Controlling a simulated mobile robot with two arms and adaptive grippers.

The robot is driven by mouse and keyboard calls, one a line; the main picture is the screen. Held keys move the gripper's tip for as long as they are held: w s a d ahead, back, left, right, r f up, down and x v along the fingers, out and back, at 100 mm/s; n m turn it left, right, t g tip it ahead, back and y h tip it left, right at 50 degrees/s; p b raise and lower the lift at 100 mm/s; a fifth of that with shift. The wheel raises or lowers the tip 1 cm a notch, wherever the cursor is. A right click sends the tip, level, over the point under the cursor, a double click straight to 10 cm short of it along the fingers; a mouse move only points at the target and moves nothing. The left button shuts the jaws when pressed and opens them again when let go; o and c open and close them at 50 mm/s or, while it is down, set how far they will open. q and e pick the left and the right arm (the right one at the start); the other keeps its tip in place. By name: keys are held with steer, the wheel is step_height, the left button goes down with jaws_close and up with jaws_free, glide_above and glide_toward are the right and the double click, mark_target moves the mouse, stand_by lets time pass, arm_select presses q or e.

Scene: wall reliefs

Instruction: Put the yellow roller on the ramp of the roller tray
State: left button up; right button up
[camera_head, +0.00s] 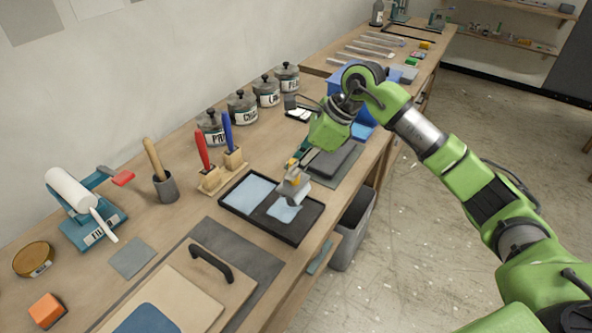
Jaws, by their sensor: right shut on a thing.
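The roller tray (314,222) is a black tray on the workbench, with a pale blue area at its left and a smaller pale blue patch towards its front right. My right gripper (304,160) reaches in from the right and is shut on the yellow roller (293,181). Only small yellow parts and a greyish cylinder of the roller show below the gripper. The roller is over the back right part of the tray. I cannot tell whether it touches the tray's surface. My left gripper is not in view.
A dark slab (336,160) lies right behind the tray. Red and blue handled tools (204,150) stand in a wooden holder at the tray's left. Lidded jars (242,107) line the wall. A board with a black handle (211,265) lies in front. A grey bin (353,228) stands below the bench edge.

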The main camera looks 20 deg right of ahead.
steer(key=shift+w+d+f, duration=0.2)
steer(key=shift+w+f, duration=0.25)
steer(key=shift+f, duration=0.1)
step_height(320, 180, down, 3)
steer(key=shift+w+d+r+p, duration=0.1)
steer(key=shift+p, duration=0.95)
steer(key=shift+f, duration=0.3)
